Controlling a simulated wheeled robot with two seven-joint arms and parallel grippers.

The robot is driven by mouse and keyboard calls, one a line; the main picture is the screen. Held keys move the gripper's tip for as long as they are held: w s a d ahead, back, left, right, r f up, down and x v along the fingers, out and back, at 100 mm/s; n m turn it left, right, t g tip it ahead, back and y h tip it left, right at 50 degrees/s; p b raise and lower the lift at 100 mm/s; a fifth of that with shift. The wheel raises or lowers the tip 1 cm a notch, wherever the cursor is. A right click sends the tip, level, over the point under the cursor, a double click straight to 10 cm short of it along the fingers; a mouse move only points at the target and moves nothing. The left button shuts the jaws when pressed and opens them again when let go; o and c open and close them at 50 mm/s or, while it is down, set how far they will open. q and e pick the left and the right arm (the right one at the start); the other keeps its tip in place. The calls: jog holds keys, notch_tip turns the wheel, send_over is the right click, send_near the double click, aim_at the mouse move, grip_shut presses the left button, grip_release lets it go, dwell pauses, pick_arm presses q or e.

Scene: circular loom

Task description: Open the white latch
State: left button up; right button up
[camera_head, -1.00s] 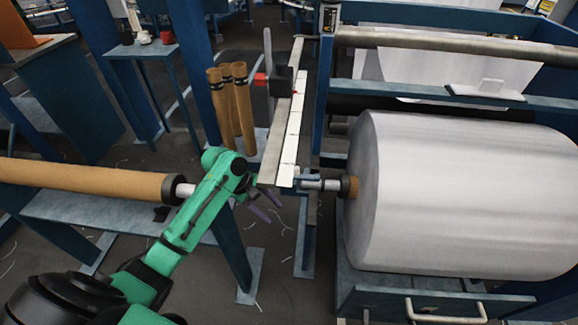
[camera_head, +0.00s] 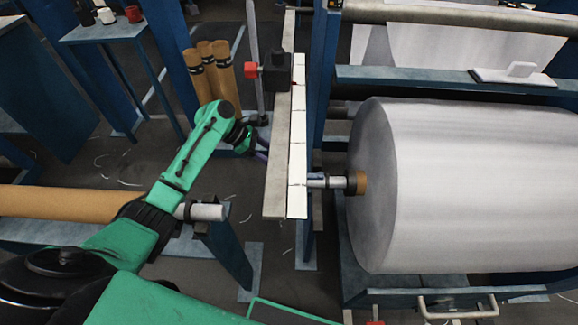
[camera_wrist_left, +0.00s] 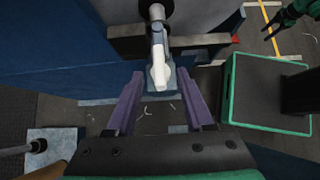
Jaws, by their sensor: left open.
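The white latch (camera_wrist_left: 160,65) shows in the left wrist view at the end of a metal shaft (camera_wrist_left: 156,12). It lies ahead of and between the two purple fingers of my left gripper (camera_wrist_left: 166,98), which is open with nothing held. In the head view my left gripper (camera_head: 262,147) is beside the long rail, its fingers partly hidden. The latch is hard to make out there, by the roll's shaft (camera_head: 330,181). A green arm end with dark fingers, apparently my right gripper (camera_wrist_left: 270,30), shows at the wrist view's top right; its opening is unclear.
A rail with white strips (camera_head: 298,150) stands between my left arm and the big white roll (camera_head: 450,185). A brown roll (camera_head: 60,203) lies at the left. Several brown tubes (camera_head: 212,70) stand behind my arm.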

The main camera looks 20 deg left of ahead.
aim_at(289, 167)
pick_arm(q)
jog(key=x, duration=0.5)
jog(key=shift+w+d+f+b, duration=0.15)
jog(key=shift+f+b, duration=0.2)
jog(key=shift+d+f, duration=0.25)
jog(key=shift+d, duration=0.05)
jog(key=c, duration=0.5)
grip_shut()
pick_arm(e)
jog(key=shift+w+a+f, duration=0.25)
jog(key=shift+w, duration=0.2)
jog(key=shift+w+a+f, duration=0.2)
jog(key=shift+w+a, duration=0.05)
jog(key=shift+w, duration=0.15)
jog(key=shift+d, duration=0.3)
